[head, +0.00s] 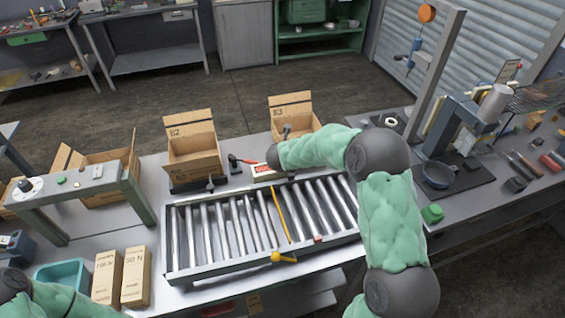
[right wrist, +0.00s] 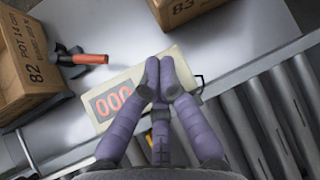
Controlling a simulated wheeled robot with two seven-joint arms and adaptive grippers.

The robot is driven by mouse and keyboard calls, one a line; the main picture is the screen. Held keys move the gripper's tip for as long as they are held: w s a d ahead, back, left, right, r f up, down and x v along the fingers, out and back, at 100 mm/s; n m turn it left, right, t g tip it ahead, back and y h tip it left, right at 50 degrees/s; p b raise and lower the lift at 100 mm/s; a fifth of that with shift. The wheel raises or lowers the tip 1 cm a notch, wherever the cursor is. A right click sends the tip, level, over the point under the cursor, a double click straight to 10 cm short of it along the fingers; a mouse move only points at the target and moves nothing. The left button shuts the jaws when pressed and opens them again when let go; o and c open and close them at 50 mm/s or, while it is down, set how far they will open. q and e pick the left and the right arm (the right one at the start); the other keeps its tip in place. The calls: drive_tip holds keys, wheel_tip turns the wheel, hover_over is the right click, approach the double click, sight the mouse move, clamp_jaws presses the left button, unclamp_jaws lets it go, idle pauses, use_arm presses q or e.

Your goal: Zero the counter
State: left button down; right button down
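The counter is a cream box (right wrist: 135,80) with a display of red digits (right wrist: 112,100) that looks like 000. In the head view the counter (head: 262,176) lies behind the roller conveyor, partly hidden by my right arm. My right gripper (right wrist: 166,80) has its purple fingers close together over the counter's right part. I see nothing held between them, and whether they touch the counter is unclear. A thin black loop (right wrist: 200,86) sticks out at the counter's right end beside the fingertips. My left arm shows at the bottom left of the head view; its gripper is out of frame.
The roller conveyor (head: 250,256) runs along the table in front of the counter. A red-handled tool (head: 240,160) stands left of it. Open cartons B2 (head: 194,160) and B3 (head: 300,125) stand behind. A yellow bar (head: 279,212) crosses the rollers.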

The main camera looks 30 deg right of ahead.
drive_tip(key=shift+r+p, duration=2.15)
drive_tip(key=shift+r, duration=0.35)
